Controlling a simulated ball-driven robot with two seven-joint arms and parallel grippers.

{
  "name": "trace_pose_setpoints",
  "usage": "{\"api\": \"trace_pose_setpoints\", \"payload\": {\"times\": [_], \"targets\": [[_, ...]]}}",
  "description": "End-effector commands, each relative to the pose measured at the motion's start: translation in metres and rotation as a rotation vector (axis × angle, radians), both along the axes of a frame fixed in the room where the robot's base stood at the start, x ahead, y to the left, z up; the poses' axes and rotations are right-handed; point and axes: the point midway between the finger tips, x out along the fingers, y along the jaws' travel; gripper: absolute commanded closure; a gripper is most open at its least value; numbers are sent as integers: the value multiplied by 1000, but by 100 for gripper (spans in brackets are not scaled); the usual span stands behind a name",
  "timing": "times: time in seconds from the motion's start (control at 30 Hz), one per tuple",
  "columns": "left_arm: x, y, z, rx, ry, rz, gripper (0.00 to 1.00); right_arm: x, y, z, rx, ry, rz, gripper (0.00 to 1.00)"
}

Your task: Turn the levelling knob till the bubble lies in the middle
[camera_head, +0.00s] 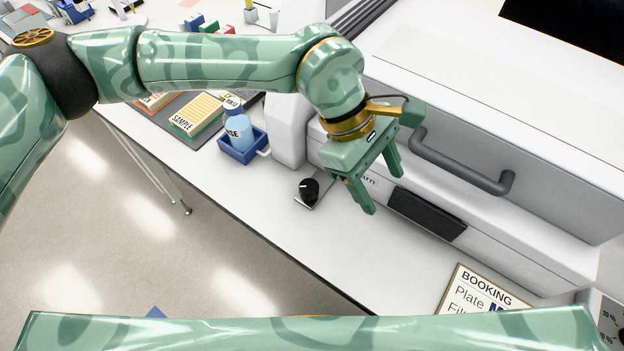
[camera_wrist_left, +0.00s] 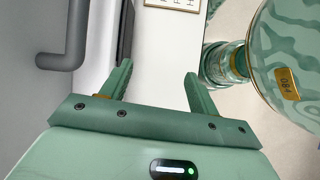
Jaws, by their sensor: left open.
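The levelling knob (camera_head: 309,190) is a small black knob with a white mark. It stands on a small grey plate near the table's front edge, by the foot of the white machine. My left gripper (camera_head: 382,192) is open and empty, to the right of the knob and apart from it, in front of the machine. In the left wrist view the two fingers (camera_wrist_left: 158,75) are spread with nothing between them, and the knob does not show there. I cannot make out a bubble in either view. My right gripper is not in view.
The machine has a grey bar handle (camera_head: 460,165) and a dark panel (camera_head: 427,214) beside my left gripper. A blue holder with a blue-capped bottle (camera_head: 239,131) stands left of the knob. A booking sign (camera_head: 478,290) lies at the lower right. Bare white table (camera_head: 390,262) lies between.

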Motion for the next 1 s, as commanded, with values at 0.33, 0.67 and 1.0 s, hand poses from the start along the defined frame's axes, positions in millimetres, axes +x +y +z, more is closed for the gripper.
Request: {"api": "trace_pose_setpoints", "payload": {"times": [0.33, 0.67, 1.0], "targets": [[95, 105, -2, 484, -298, 11, 39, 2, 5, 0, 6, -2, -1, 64], [93, 105, -76, 481, -292, 10, 39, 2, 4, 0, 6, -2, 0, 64], [93, 104, -144, 480, -293, 13, 39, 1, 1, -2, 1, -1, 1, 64]]}}
